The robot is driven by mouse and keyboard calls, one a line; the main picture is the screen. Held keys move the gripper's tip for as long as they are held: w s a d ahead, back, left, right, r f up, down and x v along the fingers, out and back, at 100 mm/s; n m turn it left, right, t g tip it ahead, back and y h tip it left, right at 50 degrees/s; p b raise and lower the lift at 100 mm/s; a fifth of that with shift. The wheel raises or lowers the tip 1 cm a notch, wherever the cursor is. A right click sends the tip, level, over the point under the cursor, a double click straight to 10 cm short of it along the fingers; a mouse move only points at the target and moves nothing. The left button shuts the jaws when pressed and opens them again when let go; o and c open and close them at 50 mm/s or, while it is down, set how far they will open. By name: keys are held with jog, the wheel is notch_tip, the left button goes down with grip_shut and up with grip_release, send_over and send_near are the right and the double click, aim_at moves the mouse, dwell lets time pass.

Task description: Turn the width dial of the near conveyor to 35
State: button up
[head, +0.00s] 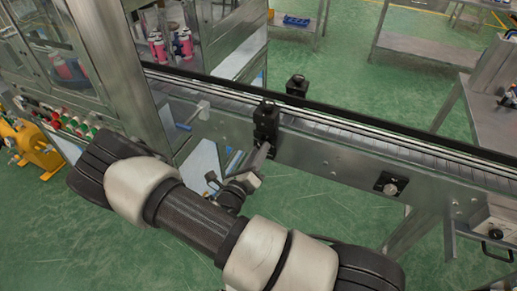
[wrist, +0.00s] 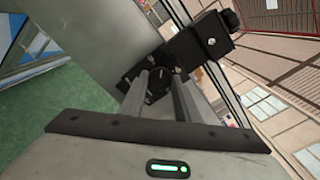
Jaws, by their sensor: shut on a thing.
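The near conveyor (head: 330,155) runs from the machine at the left toward the lower right. A black bracket block (head: 266,118) stands on its near side; it also shows in the wrist view (wrist: 205,40). The round black width dial (wrist: 158,86) sits below this block on the conveyor's side. My gripper (head: 264,155) reaches up to it from the front. In the wrist view my gripper (wrist: 160,88) has its two grey fingers on either side of the dial, shut on it. The dial's marks and number cannot be read. In the head view the dial is mostly hidden.
Another black bracket (head: 297,86) stands on the conveyor's far side. A black plate with a metal knob (head: 390,185) is on the near side farther right. Pink-capped cans (head: 182,42) are inside the machine, and a yellow device (head: 35,145) stands at the left. Green floor is open in front.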

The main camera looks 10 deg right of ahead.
jog(key=shift+n+p, duration=1.05)
jog(key=shift+n, duration=2.45)
jog(key=o, duration=1)
jog(key=shift+o, duration=0.2)
jog(key=b+v, duration=0.1)
jog(key=v, duration=1.6)
jog(key=shift+s+a, duration=0.15)
jog(key=shift+s, duration=0.05)
